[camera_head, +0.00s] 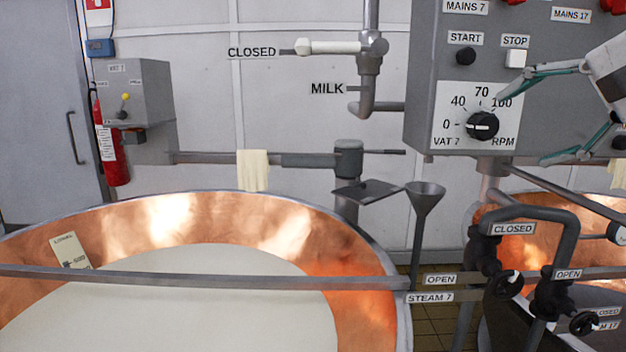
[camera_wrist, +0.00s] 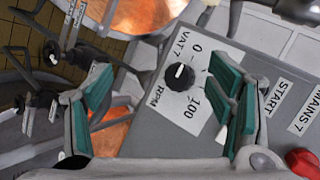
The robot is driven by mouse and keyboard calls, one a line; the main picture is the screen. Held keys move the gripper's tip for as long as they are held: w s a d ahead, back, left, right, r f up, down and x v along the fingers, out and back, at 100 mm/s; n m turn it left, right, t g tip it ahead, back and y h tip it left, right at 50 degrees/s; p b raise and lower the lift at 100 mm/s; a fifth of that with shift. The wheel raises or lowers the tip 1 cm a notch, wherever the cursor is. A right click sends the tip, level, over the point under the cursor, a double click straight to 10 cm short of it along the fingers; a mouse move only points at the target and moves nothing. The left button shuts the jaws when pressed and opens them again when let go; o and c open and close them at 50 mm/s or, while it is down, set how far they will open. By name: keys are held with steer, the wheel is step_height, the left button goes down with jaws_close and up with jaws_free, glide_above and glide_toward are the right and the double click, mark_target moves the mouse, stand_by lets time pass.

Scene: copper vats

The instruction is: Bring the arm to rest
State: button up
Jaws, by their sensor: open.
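My gripper (camera_head: 548,115) is at the right of the head view, in front of the grey control panel (camera_head: 426,85). Its two teal-padded fingers are spread apart with nothing between them. In the wrist view my gripper (camera_wrist: 165,115) is also open and empty. The black VAT 7 RPM knob (camera_head: 482,125) lies to the left of the fingers in the head view, apart from them. The knob shows between the fingers in the wrist view (camera_wrist: 181,76), beyond them.
A copper vat (camera_head: 170,215) of white liquid fills the lower left. A bar (camera_head: 200,282) crosses it. Steam valves (camera_head: 508,284) and pipes stand at lower right, by a second vat (camera_head: 600,205). A funnel (camera_head: 425,195) stands between. START (camera_head: 465,56) and STOP (camera_head: 515,58) buttons sit above the knob.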

steer(key=s+a+f+n+g+h, duration=0.1)
steer(key=s+a+f+n+g, duration=0.2)
steer(key=s+a+f+n, duration=0.3)
steer(key=s+a+f+n+g+h+p, duration=0.1)
steer(key=s+a+f+n, duration=0.4)
steer(key=s+f, duration=0.6)
step_height(320, 180, down, 6)
steer(key=a+g+h, duration=0.1)
steer(key=g, duration=0.1)
steer(key=shift+s+f+n+g, duration=0.2)
steer(key=shift+n+g, duration=0.2)
steer(key=shift+a, duration=0.1)
